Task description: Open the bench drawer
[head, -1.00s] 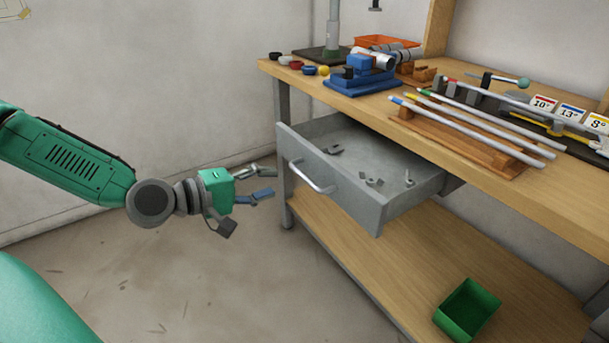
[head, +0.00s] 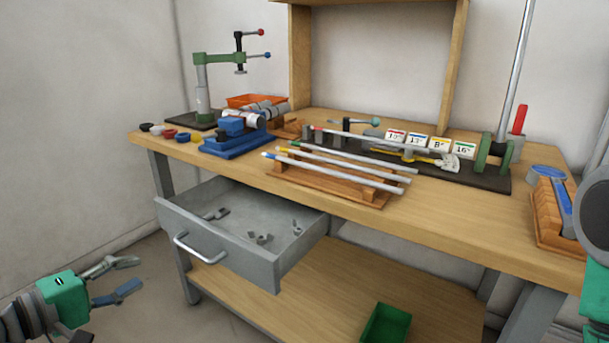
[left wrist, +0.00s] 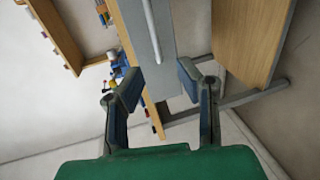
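The grey bench drawer (head: 230,245) stands pulled out from under the bench top, with its inside showing. Its bar handle (head: 200,250) is on the front face, and several small metal parts lie inside. My left gripper (head: 128,278) is open and empty, to the left of the drawer and apart from the handle. In the left wrist view its two fingers (left wrist: 160,88) are spread, with the handle (left wrist: 152,30) beyond them near the top. My right arm shows at the right edge of the head view, but its gripper is out of view.
The wooden bench (head: 430,200) carries a blue vise (head: 236,135), a rack of rods (head: 335,178) and a green-armed press (head: 220,62). A green bin (head: 386,325) sits on the lower shelf. The floor left of the bench is clear.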

